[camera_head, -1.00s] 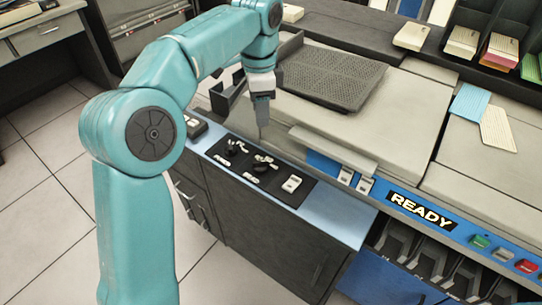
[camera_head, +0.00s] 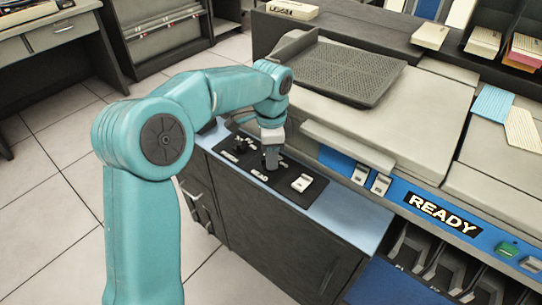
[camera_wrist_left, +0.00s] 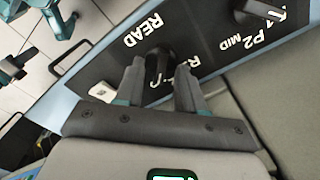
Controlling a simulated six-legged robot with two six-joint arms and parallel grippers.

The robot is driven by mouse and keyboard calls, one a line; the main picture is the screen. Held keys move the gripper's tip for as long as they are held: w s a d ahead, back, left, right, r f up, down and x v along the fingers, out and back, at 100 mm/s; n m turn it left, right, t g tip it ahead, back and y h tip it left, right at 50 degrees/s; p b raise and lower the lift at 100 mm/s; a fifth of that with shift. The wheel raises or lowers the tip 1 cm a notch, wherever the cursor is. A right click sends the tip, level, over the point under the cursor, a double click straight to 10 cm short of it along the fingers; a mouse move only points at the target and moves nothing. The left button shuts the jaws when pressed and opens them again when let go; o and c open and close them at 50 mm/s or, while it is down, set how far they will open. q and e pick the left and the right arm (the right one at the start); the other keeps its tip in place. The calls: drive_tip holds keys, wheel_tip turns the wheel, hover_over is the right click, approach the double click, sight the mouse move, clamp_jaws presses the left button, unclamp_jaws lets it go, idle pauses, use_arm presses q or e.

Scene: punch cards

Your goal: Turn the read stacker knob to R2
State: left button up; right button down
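The read stacker knob (camera_wrist_left: 159,64) is dark and sits beside the word READ on the black panel (camera_wrist_left: 115,62) in the left wrist view. An R label near it is partly covered by a finger. My left gripper (camera_wrist_left: 160,72) points down at the panel, its two fingers apart, one on each side of the knob. I see no clear grip on it. In the head view my left gripper (camera_head: 270,162) is low over the panel and mostly hides this knob. My right gripper is not in view.
A second knob (camera_wrist_left: 258,13) with P2 and MID labels is on the same panel; it also shows in the head view (camera_head: 240,143). A white switch (camera_head: 301,183) sits to the right. The grey machine cover (camera_head: 395,110) rises behind the panel.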

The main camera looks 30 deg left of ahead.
use_arm(q)
drive_tip(key=shift+f, duration=0.1)
clamp_jaws()
drive_tip(key=n+p, duration=0.2)
drive_tip(key=n, duration=0.1)
drive_tip(key=shift+a+n, duration=0.1)
drive_tip(key=shift+n, duration=0.2)
drive_tip(key=shift+w+n+p, duration=0.1)
drive_tip(key=shift+n+p, duration=0.65)
drive_tip(key=shift+n, duration=0.45)
drive_tip(key=shift+a+n+p, duration=0.1)
drive_tip(key=shift+n+p, duration=0.3)
drive_tip(key=shift+n, duration=1)
